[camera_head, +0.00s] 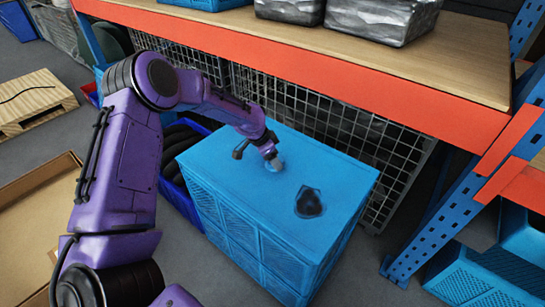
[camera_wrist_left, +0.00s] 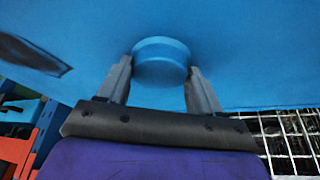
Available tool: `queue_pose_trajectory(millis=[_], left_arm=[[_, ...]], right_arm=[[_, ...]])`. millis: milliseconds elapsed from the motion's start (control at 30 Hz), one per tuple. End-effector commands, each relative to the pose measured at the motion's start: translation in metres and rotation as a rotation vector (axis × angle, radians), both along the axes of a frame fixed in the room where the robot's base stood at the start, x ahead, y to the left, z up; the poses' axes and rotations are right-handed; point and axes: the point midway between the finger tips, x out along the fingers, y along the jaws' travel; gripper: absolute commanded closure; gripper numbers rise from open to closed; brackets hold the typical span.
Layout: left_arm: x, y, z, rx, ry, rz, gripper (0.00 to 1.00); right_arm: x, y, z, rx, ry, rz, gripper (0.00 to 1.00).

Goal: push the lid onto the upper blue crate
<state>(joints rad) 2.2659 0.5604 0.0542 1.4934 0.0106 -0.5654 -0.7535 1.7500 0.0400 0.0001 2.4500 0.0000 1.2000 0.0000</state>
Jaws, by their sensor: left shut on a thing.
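The blue lid (camera_head: 290,180) lies flat over the top of the upper blue crate (camera_head: 265,228), and its edges look lined up with the crate's walls. I cannot tell whether any gap remains between them. My left gripper (camera_head: 275,163) reaches down onto the lid's top. In the left wrist view, the left gripper (camera_wrist_left: 160,72) is shut on a round blue knob (camera_wrist_left: 160,60), one finger on each side. A dark patch (camera_head: 309,203) shows on the lid nearer the right front; I cannot tell what it is. My right gripper is out of view.
A shelf with an orange beam (camera_head: 300,65) runs above and behind the crates, with wire mesh (camera_head: 330,118) under it. A blue bin with dark contents (camera_head: 178,190) stands left. A blue rack post (camera_head: 450,205) stands right, with open floor between.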

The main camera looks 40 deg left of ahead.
Motion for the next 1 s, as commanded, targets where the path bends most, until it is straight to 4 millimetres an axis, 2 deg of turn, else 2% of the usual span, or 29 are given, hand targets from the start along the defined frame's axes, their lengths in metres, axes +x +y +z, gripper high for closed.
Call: queue_pose_trajectory(millis=[200,233,300,500,533,1000], left_arm=[[0.0011,-0.0003,0.0025,-0.001,-0.003,0.001,1.0],[0.0012,-0.0004,0.0026,-0.001,-0.003,0.001,0.25],[0.0011,-0.0003,0.0025,-0.001,-0.003,0.001,0.05],[0.0006,-0.0002,0.0019,-0.001,-0.002,0.001,0.05],[-0.0003,0.0,0.0004,-0.001,0.002,0.001,0.0],[0.0003,-0.0002,0.0013,-0.001,-0.001,0.001,0.0]], right_arm=[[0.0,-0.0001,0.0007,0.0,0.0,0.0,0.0],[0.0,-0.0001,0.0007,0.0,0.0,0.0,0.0],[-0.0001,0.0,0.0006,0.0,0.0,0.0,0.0],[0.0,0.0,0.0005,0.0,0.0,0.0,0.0],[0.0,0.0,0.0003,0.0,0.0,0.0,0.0],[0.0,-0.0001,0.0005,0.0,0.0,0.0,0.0]])
